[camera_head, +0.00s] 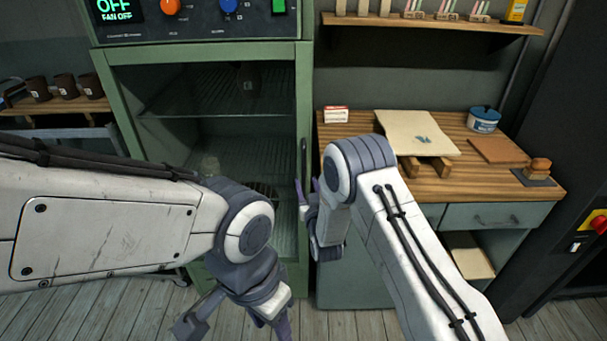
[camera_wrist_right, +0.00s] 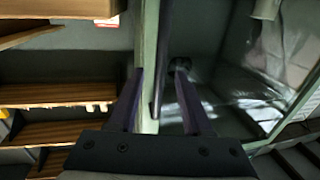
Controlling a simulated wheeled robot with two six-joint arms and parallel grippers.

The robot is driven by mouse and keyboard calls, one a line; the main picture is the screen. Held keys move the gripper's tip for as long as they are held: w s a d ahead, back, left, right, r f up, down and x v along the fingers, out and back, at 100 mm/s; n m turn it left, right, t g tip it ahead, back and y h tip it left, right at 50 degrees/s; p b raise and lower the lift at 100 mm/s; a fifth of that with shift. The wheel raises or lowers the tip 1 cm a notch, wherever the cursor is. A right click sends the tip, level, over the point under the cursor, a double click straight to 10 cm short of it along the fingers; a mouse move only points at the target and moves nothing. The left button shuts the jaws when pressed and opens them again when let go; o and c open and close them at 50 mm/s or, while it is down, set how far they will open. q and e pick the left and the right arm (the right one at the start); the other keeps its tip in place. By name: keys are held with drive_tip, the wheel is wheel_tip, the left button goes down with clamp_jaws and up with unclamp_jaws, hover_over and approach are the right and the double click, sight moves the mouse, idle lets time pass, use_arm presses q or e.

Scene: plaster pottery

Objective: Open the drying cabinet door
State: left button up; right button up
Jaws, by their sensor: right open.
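The green drying cabinet (camera_head: 206,52) stands left of centre in the head view. Its glass-fronted door (camera_head: 302,100) looks shut, with wire shelves behind the glass. The dark upright door handle (camera_head: 304,158) is on the door's right edge. My right gripper (camera_head: 306,196) is open at the handle's lower part. In the right wrist view the handle (camera_wrist_right: 158,75) comes down between the two open fingers (camera_wrist_right: 157,108), apart from both. My left gripper (camera_head: 236,322) is low in front of the cabinet, its fingers apart and empty.
A wooden workbench (camera_head: 470,185) stands right of the cabinet, with a plaster slab (camera_head: 415,130), a blue-and-white tub (camera_head: 484,120) and a small box (camera_head: 336,114). Brown cups (camera_head: 65,86) stand on a shelf at left. The bare floor (camera_head: 90,310) shows in front.

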sight(304, 177)
drive_tip(key=shift+w+a, duration=0.25)
drive_tip(key=shift+w, duration=0.9)
drive_tip(key=shift+w+a, duration=0.2)
drive_tip(key=shift+w, duration=0.9)
clamp_jaws()
